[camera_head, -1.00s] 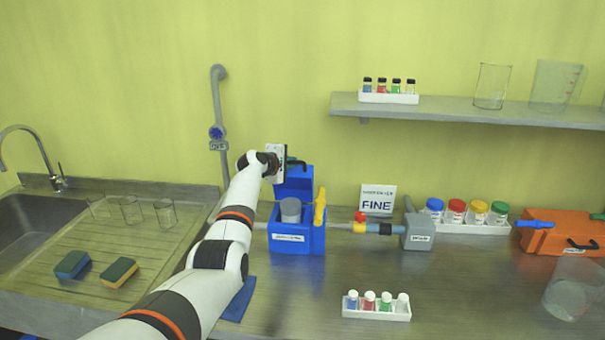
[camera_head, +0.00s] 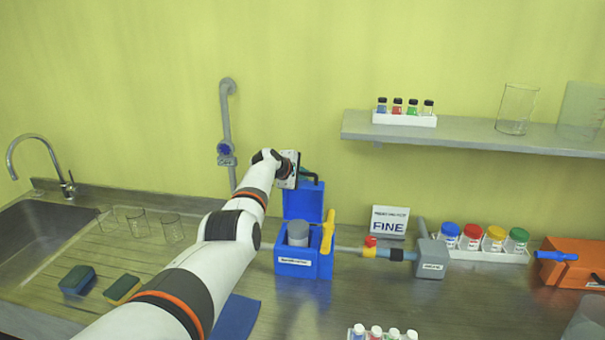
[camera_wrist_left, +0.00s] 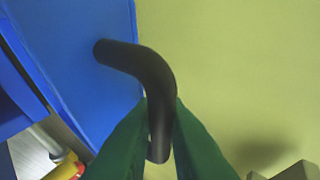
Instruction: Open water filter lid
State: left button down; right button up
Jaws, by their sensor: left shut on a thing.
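The blue water filter box (camera_head: 303,262) stands on the counter with a grey cylinder (camera_head: 298,232) inside. Its blue lid (camera_head: 304,200) stands upright at the back of the box, so the box is open. In the left wrist view the lid's black bent handle (camera_wrist_left: 140,65) sticks out from the blue lid (camera_wrist_left: 85,50). My left gripper (camera_head: 306,175) is at the lid's top edge. Its green fingers (camera_wrist_left: 160,125) are shut on the handle's free end. My right gripper is not in view.
A yellow valve handle (camera_head: 328,231) and a pipe to a grey block (camera_head: 430,258) are right of the box. The sink (camera_head: 45,235) is at left. A shelf (camera_head: 470,135) hangs above right. Bare counter (camera_head: 350,295) lies in front of the box.

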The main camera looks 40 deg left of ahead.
pick_arm(q)
jog(key=c, duration=1.7)
grip_release()
jog(key=shift+c, duration=0.2)
jog(key=shift+r, duration=0.1)
jog(key=shift+s+r+p, duration=0.25)
jog(key=shift+s+p, duration=0.15)
jog(key=shift+p, duration=0.15)
jog(key=shift+s+r+p, duration=0.35)
jog(key=shift+s+p, duration=0.15)
jog(key=shift+s, duration=0.1)
jog(key=b+v, duration=0.1)
jog(key=v, duration=0.8)
jog(key=shift+s+b, duration=0.3)
jog(key=shift+b, duration=0.05)
jog(key=shift+d+r, duration=0.1)
